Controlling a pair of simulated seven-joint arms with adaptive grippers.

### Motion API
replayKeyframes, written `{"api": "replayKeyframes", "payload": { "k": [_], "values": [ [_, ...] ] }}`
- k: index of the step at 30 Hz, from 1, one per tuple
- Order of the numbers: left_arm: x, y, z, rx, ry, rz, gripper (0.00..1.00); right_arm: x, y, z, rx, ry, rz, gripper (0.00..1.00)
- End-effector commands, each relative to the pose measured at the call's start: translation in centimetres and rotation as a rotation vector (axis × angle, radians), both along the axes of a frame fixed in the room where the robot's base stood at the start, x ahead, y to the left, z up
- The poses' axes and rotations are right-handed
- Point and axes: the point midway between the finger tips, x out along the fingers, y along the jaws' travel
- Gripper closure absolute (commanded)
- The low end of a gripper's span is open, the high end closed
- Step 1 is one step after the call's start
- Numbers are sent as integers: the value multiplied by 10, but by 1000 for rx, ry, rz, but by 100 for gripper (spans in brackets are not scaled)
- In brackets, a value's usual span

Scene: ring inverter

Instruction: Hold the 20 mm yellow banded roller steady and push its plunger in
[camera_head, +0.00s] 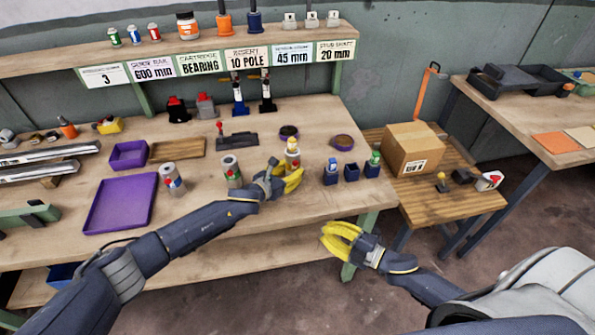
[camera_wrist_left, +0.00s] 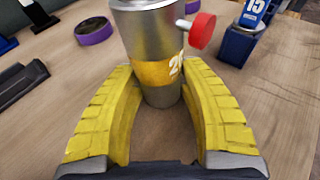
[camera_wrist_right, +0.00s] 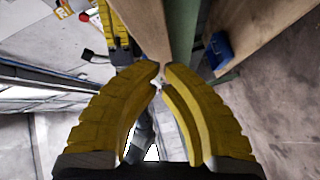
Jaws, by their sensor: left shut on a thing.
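The yellow banded roller (camera_head: 292,150) is a silver cylinder standing upright on the main bench. In the left wrist view, the roller (camera_wrist_left: 160,75) has a yellow band with a partly visible number starting with 2. Its plunger, a red knob (camera_wrist_left: 202,31) on a short metal stem, sticks out from its upper side. My left gripper (camera_head: 289,180) is shut on the roller low on its body, with one yellow finger on each side (camera_wrist_left: 158,85). My right gripper (camera_head: 324,234) is empty, off the bench's front edge to the lower right of the roller. Its fingertips (camera_wrist_right: 162,68) nearly meet.
Blue holders (camera_head: 351,172) stand right of the roller. Another roller (camera_head: 231,171) stands left of my left gripper, and a further one (camera_head: 172,179) is beside the purple tray (camera_head: 121,204). A cardboard box (camera_head: 413,149) sits on the side table. Open space separates my right gripper from the bench.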

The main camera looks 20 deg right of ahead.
Motion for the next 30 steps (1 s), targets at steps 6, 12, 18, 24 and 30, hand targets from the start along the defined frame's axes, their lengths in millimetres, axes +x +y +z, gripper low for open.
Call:
{"api": "replayKeyframes", "payload": {
  "k": [6, 12, 18, 24, 30],
  "values": [
    [0, 0, 0, 0, 0, 0, 73, 29, -12, 84, -186, -225, 73, 100],
    [0, 0, 0, 1, 1, 0, 73, 42, -21, 113, -268, -305, 81, 100],
    [0, 0, 0, 1, 1, 0, 73, 44, -23, 118, -285, -320, 80, 100],
    [0, 0, 0, 1, 1, 0, 73, 44, -23, 118, -284, -319, 79, 100],
    [0, 0, 0, 1, 1, 0, 74, 50, -19, 118, -284, -321, 79, 100]
  ]
}}
